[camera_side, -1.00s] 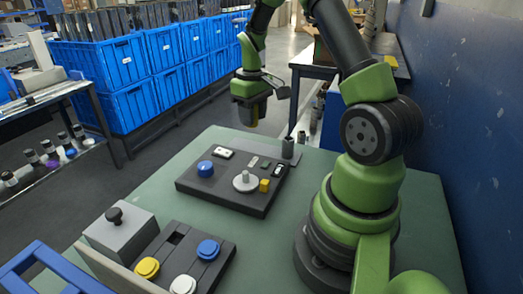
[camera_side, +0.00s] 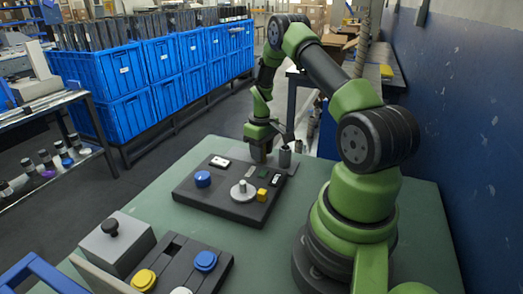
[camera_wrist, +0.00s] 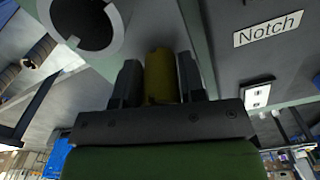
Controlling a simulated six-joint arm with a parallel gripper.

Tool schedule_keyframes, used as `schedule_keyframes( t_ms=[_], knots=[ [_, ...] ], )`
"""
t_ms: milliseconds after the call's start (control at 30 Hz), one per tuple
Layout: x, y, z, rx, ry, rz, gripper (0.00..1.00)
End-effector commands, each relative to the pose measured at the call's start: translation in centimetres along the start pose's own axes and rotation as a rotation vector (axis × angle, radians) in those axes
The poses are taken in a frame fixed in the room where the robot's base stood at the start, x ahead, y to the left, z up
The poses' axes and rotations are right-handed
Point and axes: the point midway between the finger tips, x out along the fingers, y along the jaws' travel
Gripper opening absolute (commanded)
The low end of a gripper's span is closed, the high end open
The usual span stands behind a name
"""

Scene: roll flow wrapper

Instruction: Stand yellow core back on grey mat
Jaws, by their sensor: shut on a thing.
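The yellow core (camera_wrist: 160,76) is between the two fingers of my gripper (camera_wrist: 158,82) in the wrist view, in line with them. In the side view my gripper (camera_side: 261,158) points down, low over the back edge of the table, just left of a grey cylinder. The core is mostly hidden there by the gripper. The grey mat (camera_side: 292,167) shows as a small strip at the table's back edge, beside and under the grey cylinder. I cannot tell whether the core's lower end touches the mat.
The grey hollow cylinder (camera_side: 285,157) stands close to my gripper; its open end shows in the wrist view (camera_wrist: 65,37). The black panel (camera_side: 225,205) with a blue button, a silver spindle and a yellow block lies just in front. Green table top is free at the left.

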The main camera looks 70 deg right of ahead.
Motion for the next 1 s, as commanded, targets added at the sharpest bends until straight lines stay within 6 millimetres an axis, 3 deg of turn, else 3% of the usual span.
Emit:
schedule_keyframes(
  t_ms=[367,400,500,833,1000],
  knots=[
    [0.4,0.0,0.0,0.000,0.002,0.001,0.12],
    [0.3,0.0,-0.1,0.000,0.002,0.001,0.46],
    [0.3,0.0,-0.1,0.000,0.002,0.001,0.63],
    [-0.2,0.0,0.0,0.000,0.002,0.001,0.63],
    [-3.1,0.1,-0.1,0.000,0.006,0.003,0.63]
  ],
)
